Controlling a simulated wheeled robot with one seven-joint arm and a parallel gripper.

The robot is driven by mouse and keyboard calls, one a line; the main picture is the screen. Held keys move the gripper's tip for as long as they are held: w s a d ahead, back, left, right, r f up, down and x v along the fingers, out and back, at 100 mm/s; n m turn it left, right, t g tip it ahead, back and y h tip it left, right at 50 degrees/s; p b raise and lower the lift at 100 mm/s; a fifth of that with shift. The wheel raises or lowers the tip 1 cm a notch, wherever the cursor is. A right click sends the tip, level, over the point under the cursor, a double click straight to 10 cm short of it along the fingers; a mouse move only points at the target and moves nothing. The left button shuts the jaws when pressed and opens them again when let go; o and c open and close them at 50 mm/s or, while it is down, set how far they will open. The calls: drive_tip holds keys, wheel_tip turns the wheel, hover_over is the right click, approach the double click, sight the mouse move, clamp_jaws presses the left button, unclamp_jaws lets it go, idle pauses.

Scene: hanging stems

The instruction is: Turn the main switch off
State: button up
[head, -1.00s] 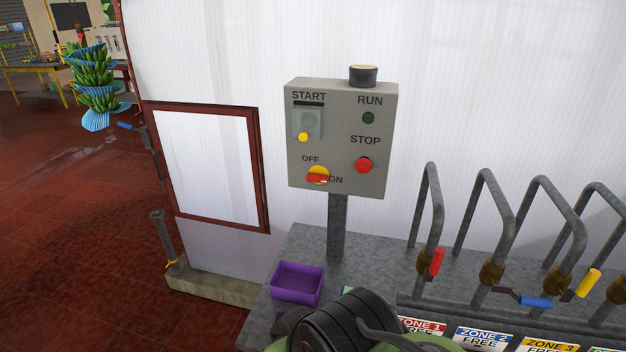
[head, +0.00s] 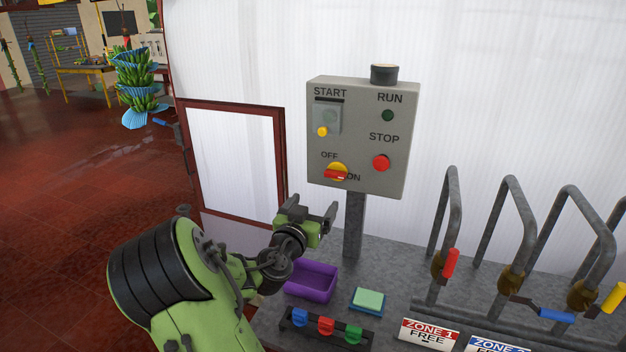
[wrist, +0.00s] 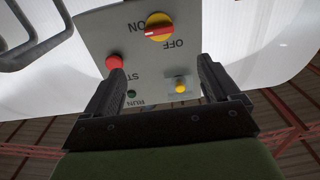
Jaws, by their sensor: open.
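The main switch (head: 337,172) is a red handle on a yellow disc at the lower left of the grey control box (head: 360,140). Its handle lies roughly level, pointing toward the ON label on the right; OFF is printed above left. In the wrist view the switch (wrist: 159,27) shows upside down near the top, beyond the fingers. My gripper (head: 318,214) is open and empty, below and left of the switch and apart from it. In the wrist view its two fingers (wrist: 165,85) stand wide apart before the box.
The box also carries a red STOP button (head: 381,163), a yellow padlock-like piece (head: 322,131) and a dark RUN lamp (head: 388,115). Below are a purple tray (head: 311,283), a sponge-like block (head: 368,300) and coloured clips (head: 326,326). Pipes with valve levers (head: 451,262) stand at right.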

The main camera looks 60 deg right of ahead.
sight(332, 177)
drive_tip(key=d+p, duration=0.2)
drive_tip(key=d, duration=0.3)
drive_tip(key=w+d+p, duration=0.1)
drive_tip(key=d, duration=0.4)
drive_tip(key=w+d+p, duration=0.1)
drive_tip(key=d+p, duration=0.1)
drive_tip(key=d, duration=0.3)
drive_tip(key=shift+w+p, duration=0.1)
drive_tip(key=shift+p, duration=0.25)
drive_tip(key=shift+a, duration=0.1)
drive_tip(key=c, duration=1.1)
drive_tip(key=shift+o, duration=0.2)
drive_tip(key=shift+n, duration=0.3)
drive_tip(key=n+b, duration=0.2)
drive_tip(key=n, duration=0.1)
drive_tip(key=shift+w+f+n, duration=0.1)
drive_tip(key=shift+f+n, duration=0.05)
drive_tip(key=shift+n, duration=0.15)
drive_tip(key=n+b, duration=0.1)
drive_tip(key=n, duration=0.3)
drive_tip(key=shift+n, duration=0.3)
drive_tip(key=n, duration=0.4)
drive_tip(key=shift+w+n+p, duration=0.1)
drive_tip(key=shift+n+p, duration=0.2)
drive_tip(key=shift+f+n+p, duration=0.1)
drive_tip(key=shift+n+p, duration=0.6)
drive_tip(key=shift+n, duration=1.5)
